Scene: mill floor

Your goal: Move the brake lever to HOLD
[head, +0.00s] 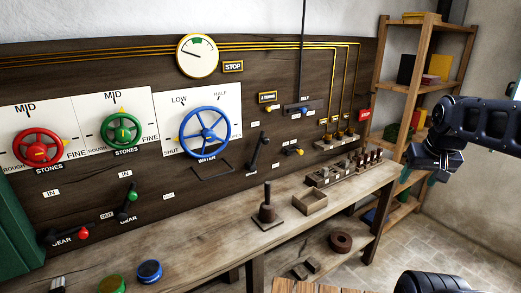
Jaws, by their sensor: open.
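The labels on the smaller controls are too small to read, so I cannot tell for certain which one is the brake lever. A black lever (258,152) stands tilted on the dark panel right of the blue wheel, with small white labels above and below it. My gripper (420,178) is open and empty at the right, in front of the shelf and well away from both levers.
The wooden bench (210,228) runs below the panel. On it are a dark post on a base (267,207), an open wooden box (310,202) and a rack of pegs (345,172). A red stop button (365,114) is at the panel's right end. A wooden shelf (385,100) stands behind my arm.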

